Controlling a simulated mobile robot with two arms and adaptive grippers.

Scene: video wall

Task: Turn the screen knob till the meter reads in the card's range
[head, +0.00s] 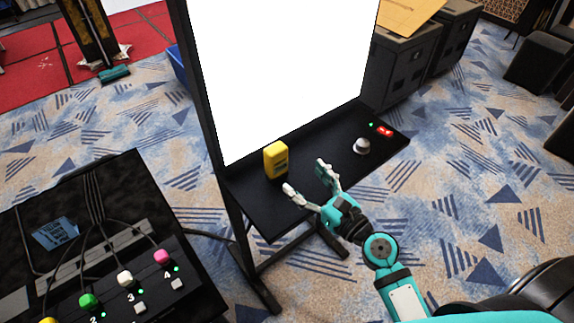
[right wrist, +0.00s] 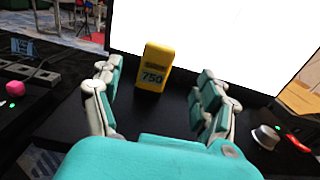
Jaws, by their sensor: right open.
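The yellow meter (head: 275,160) stands upright on the black shelf below the screen. In the right wrist view the meter (right wrist: 154,68) shows 750. The silver knob (head: 361,146) sits on the right part of the shelf and also shows in the right wrist view (right wrist: 266,136). My right gripper (head: 306,179) is open and empty over the shelf, its fingers spread toward the meter, with the knob off to its right. The blue card (head: 55,233) lies on the black table at left; its writing is too small to read. My left gripper is out of view.
The white screen (head: 285,70) rises behind the shelf (head: 325,150). A red switch (head: 384,130) with a green light is right of the knob. The black table (head: 110,195) at left holds cables and coloured knobs with numbers. Dark cabinets (head: 405,65) stand behind.

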